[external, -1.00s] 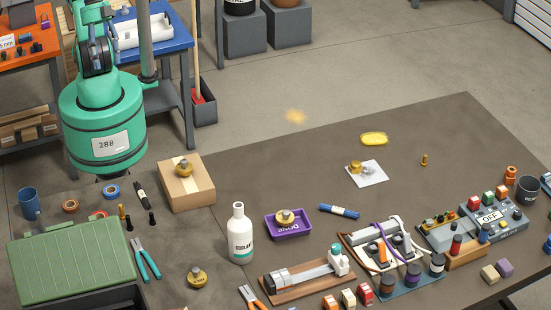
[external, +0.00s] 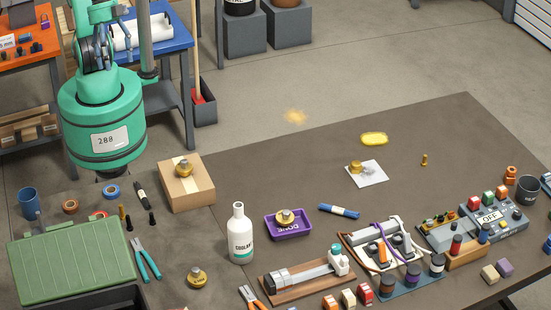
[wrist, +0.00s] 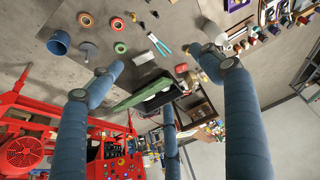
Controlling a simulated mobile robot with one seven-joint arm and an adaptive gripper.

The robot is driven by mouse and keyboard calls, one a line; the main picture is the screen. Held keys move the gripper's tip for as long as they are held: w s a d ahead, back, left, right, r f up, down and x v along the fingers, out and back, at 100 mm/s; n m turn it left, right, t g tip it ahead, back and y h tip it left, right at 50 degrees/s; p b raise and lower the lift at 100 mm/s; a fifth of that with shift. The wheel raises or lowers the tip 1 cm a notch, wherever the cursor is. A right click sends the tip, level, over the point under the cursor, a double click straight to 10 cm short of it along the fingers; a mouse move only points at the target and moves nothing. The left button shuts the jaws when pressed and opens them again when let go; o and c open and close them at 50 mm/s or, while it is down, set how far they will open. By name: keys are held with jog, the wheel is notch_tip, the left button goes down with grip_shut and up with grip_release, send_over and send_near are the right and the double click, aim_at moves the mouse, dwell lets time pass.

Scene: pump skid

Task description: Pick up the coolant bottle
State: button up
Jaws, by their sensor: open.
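The coolant bottle (external: 241,236) is white with a teal-marked label and a narrow capped neck. It stands upright on the dark table in the external view, left of the purple tray. The bottle is free of contact with my arm.
The purple tray (external: 270,228) holding a brass part is close to the bottle's right. A cardboard box (external: 200,196) stands behind it, and a vise on a wooden board (external: 284,290) lies in front. Pliers (external: 147,260) and a green case (external: 70,262) are left. The table's back middle is mostly clear.

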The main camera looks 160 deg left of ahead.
jog(key=w+a+n+g+p, duration=0.1)
jog(key=w+a+n+p, duration=0.3)
jog(key=w, duration=1.1)
jog(key=n+g+p, duration=0.4)
jog(key=n+p, duration=0.1)
jog(key=p, duration=0.1)
send_over(238, 213)
jog(key=s, duration=0.2)
jog(key=f, duration=2.5)
jog(key=shift+w+f, duration=0.2)
jog(key=shift+f, duration=0.05)
jog(key=shift+w+a+f, duration=0.1)
jog(key=shift+a+f, duration=0.2)
jog(key=shift+f, duration=0.15)
jog(key=shift+f, duration=0.15)
jog(key=shift+f, duration=4.15)
jog(key=shift+f, duration=0.1)
